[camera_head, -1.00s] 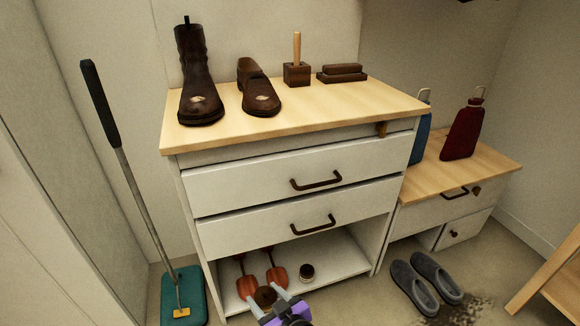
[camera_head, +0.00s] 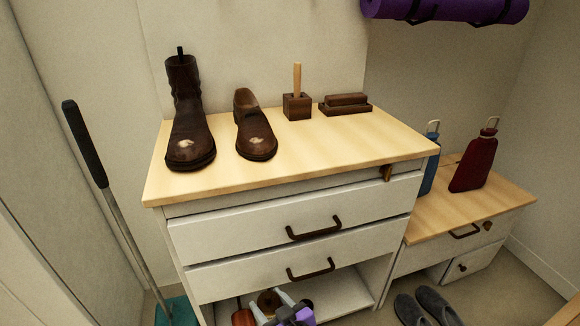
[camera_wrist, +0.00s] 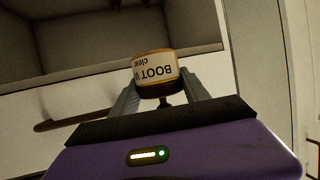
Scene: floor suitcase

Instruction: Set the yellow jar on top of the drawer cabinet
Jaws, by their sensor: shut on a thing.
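The yellow jar (camera_wrist: 156,72), with a white label reading "BOOT" upside down and an amber-yellow rim, is held between the fingers of my gripper (camera_wrist: 163,86) in the wrist view. In the head view the jar (camera_head: 268,302) shows as a small brown-gold round at the bottom edge, with my gripper (camera_head: 280,308) shut on it. They are low in front of the drawer cabinet (camera_head: 300,225), by its open lower shelf. The cabinet's light wood top (camera_head: 310,150) is above them, with bare wood along its front.
On the top stand a tall boot (camera_head: 188,125), a low shoe (camera_head: 255,130), a brush in a block (camera_head: 297,103) and a dark wooden brush (camera_head: 345,104). Drawer handles (camera_head: 314,228) stick out in front. A lower bench (camera_head: 455,215) with bottles stands right, a mop (camera_head: 105,190) left.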

